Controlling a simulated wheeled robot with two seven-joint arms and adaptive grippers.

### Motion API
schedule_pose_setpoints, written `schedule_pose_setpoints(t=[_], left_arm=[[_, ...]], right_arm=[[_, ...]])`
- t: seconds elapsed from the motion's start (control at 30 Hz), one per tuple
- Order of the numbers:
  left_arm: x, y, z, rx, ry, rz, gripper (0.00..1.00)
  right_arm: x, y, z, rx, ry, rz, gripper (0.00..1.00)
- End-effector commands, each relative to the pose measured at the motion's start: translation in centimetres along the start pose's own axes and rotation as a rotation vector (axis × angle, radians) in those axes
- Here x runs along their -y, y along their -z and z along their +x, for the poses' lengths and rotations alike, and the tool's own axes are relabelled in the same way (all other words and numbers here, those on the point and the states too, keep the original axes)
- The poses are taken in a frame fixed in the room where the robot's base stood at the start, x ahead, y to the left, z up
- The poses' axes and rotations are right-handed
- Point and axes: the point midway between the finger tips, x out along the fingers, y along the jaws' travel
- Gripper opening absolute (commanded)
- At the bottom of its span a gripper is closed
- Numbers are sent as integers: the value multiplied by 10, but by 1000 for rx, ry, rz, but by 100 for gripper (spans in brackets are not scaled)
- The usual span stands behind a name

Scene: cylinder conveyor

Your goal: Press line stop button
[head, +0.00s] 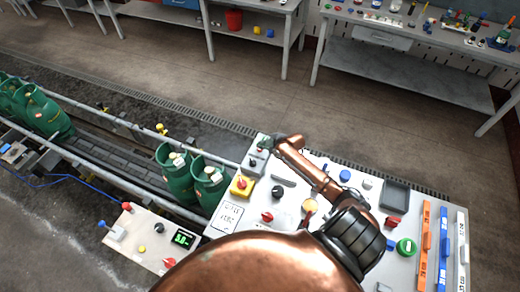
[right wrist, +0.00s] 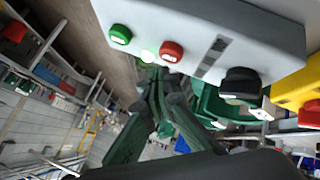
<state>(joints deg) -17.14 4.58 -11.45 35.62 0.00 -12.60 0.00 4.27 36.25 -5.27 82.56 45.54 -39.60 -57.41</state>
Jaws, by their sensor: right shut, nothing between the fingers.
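A small grey button box (head: 257,168) stands at the left back corner of the control console. In the right wrist view the same box (right wrist: 190,22) has a red button (right wrist: 171,51), a green button (right wrist: 120,34), a small lit green lamp (right wrist: 147,56) between them, and a black knob (right wrist: 240,84). My right gripper (head: 265,144) is shut and empty at the box's far end, covering its buttons in the head view. In the right wrist view its dark green fingertips (right wrist: 153,74) are just by the red button; I cannot tell whether they touch it. My left gripper is out of view.
A yellow box with a red emergency button (head: 241,184) is beside the grey box. Green gas cylinders (head: 176,174) stand on the conveyor (head: 115,163) to the left. The console (head: 290,198) carries several other knobs and buttons. Workbenches (head: 400,72) stand at the back.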

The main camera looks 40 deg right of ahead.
Motion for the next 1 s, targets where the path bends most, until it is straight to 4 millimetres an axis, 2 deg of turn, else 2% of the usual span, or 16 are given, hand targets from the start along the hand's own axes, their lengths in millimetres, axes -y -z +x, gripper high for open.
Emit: schedule_pose_setpoints(t=[1.0], left_arm=[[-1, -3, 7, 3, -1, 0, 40]], right_arm=[[5, -4, 6, 0, 0, 0, 0]])
